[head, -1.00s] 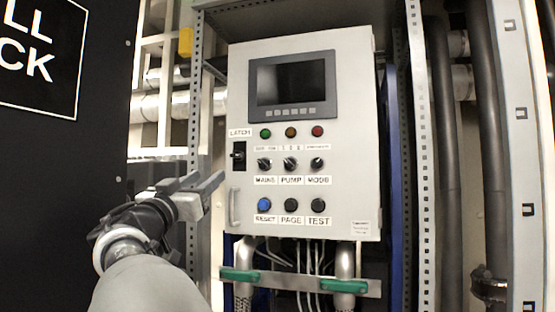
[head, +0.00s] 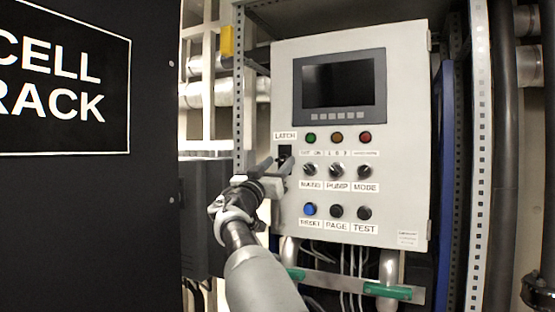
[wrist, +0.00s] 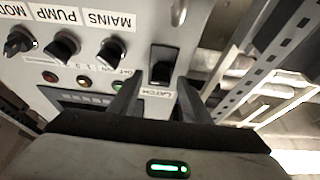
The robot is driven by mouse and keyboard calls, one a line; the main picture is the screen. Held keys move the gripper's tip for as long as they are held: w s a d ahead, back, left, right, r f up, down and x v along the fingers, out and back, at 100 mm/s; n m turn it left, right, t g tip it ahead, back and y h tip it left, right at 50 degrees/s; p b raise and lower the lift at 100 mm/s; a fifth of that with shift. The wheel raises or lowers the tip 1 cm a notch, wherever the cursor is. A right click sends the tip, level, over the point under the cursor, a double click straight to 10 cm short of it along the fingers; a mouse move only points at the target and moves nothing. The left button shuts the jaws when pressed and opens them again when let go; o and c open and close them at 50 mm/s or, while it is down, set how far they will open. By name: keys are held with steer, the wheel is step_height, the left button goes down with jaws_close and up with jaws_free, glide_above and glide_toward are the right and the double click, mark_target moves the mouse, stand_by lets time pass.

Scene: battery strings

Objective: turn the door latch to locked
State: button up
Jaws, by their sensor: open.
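The door latch is a small black handle on a dark plate under the LATCH label, at the left edge of a pale grey control cabinet. It shows in the head view (head: 285,151) and upside down in the wrist view (wrist: 163,66). My gripper (head: 284,166) is at the latch's lower part and hides some of it in the head view. In the wrist view my gripper (wrist: 158,84) is open, with one finger to each side of the latch in the picture. The fingertips look close to it; I cannot tell whether they touch. Nothing is held.
The cabinet (head: 405,160) also carries a dark screen (head: 339,83), coloured lamps, the MAINS, PUMP and MODE knobs and a row of push buttons, right of the latch. A perforated metal post (head: 239,100) stands close on the left. A black CELL RACK panel (head: 90,210) fills the far left.

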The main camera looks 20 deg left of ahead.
steer(key=c, duration=1)
steer(key=shift+c, duration=0.2)
